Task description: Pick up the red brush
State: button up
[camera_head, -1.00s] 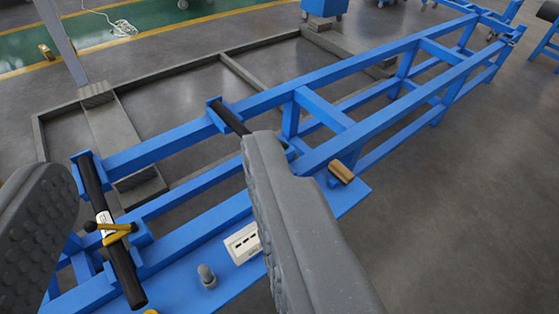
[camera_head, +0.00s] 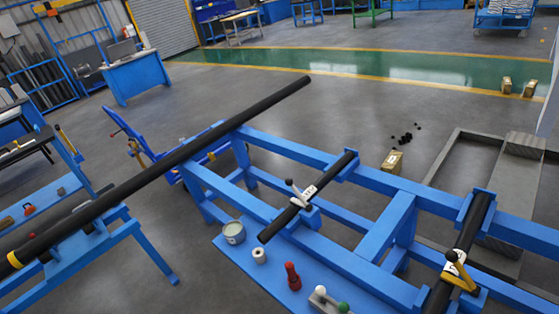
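No object shows plainly as a red brush. A small upright red object (camera_head: 291,277) stands on the low blue shelf of the long frame, at the bottom centre. It is too small to tell whether it is the brush. Another small red item (camera_head: 29,209) lies on the blue bench at the left edge, and its kind is also unclear. My gripper is not in this view.
A grey-green can (camera_head: 234,232) and a white roll (camera_head: 259,256) stand near the upright red object. White and green knobs (camera_head: 343,307) are at the bottom edge. A long black pipe (camera_head: 160,168) spans the left bench and the blue frame (camera_head: 330,252). Grey floor is open behind.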

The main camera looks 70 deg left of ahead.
aim_at(289, 266)
jog(key=u, duration=1.75)
jog(key=k, duration=0.4)
jog(key=z, duration=0.55)
jog(key=i, duration=1)
jog(key=u, duration=0.6)
